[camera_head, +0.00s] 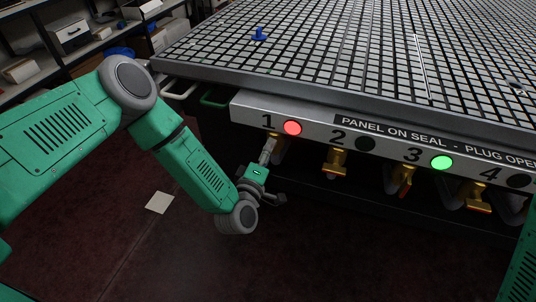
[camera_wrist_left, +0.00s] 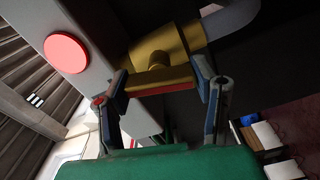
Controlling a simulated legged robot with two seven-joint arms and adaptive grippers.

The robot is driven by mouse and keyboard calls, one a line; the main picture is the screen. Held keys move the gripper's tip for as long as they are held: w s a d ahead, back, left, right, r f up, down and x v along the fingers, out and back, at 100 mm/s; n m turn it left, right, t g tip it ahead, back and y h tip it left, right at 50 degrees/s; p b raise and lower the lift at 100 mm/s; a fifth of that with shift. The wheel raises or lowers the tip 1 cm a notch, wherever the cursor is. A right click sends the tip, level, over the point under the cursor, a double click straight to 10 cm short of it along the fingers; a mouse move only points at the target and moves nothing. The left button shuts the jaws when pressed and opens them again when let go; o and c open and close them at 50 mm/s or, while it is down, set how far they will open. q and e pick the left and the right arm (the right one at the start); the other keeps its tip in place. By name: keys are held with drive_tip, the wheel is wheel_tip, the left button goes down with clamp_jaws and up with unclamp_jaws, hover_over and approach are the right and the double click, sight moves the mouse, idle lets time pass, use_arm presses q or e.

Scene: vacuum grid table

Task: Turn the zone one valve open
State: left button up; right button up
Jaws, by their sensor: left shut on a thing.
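The zone one valve (camera_head: 283,147) is a brass valve under the panel, below the number 1, partly hidden by my left gripper. Its brass body (camera_wrist_left: 158,47) and yellow handle (camera_wrist_left: 158,79) fill the upper middle of the wrist view. The handle lies crosswise between the fingers. My left gripper (camera_head: 268,148) reaches up to it from below left. In the wrist view the left gripper (camera_wrist_left: 160,88) has one finger at each end of the handle and is shut on it. The round lamp (camera_head: 292,128) beside number 1 is red. My right gripper is out of view.
The grid table (camera_head: 330,45) stands above the panel, with a blue piece (camera_head: 259,34) on it. Valve two (camera_head: 334,161), valve three (camera_head: 402,180) and valve four (camera_head: 474,196) hang to the right. Lamp three (camera_head: 441,162) is green; lamps two and four are dark.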

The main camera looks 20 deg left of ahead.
use_arm(q)
drive_tip(key=shift+s+a+f+n+b, duration=0.1)
drive_tip(key=shift+f+n+b, duration=0.1)
drive_tip(key=shift+n, duration=0.45)
drive_tip(key=shift+f+n+b, duration=0.1)
drive_tip(key=shift+n+b, duration=0.1)
drive_tip(key=shift+n, duration=0.45)
drive_tip(key=o, duration=1.1)
drive_tip(key=shift+c, duration=0.2)
drive_tip(key=shift+o, duration=0.5)
drive_tip(key=shift+r, duration=0.1)
drive_tip(key=shift+s, duration=0.45)
drive_tip(key=s, duration=1.1)
drive_tip(key=shift+a, duration=0.25)
